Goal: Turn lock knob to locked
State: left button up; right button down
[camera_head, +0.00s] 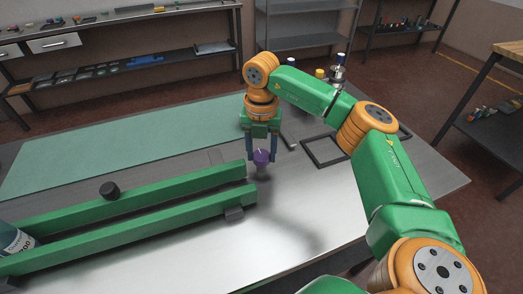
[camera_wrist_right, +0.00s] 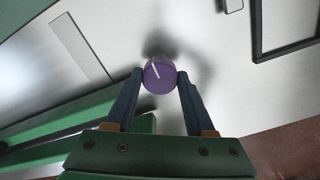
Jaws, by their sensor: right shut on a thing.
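The lock knob (camera_head: 261,156) is purple and stands at the right end of the green rails. In the right wrist view the knob (camera_wrist_right: 159,75) is seen from above, with a white pointer line slanting to the upper left. My right gripper (camera_head: 261,160) is shut on the knob, with its blue fingers touching it on both sides; it also shows in the right wrist view (camera_wrist_right: 159,78). No lock markings can be made out around the knob. My left gripper is not in view.
A black frame (camera_head: 310,160) lies to the right. A green mat (camera_head: 120,145) covers the back. The table's front right is clear.

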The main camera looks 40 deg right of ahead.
aim_at(262, 155)
dwell(0.4)
jog(key=shift+c, duration=1.3)
grip_release()
notch_tip(262, 155, up, 7)
jog(key=shift+r, duration=0.1)
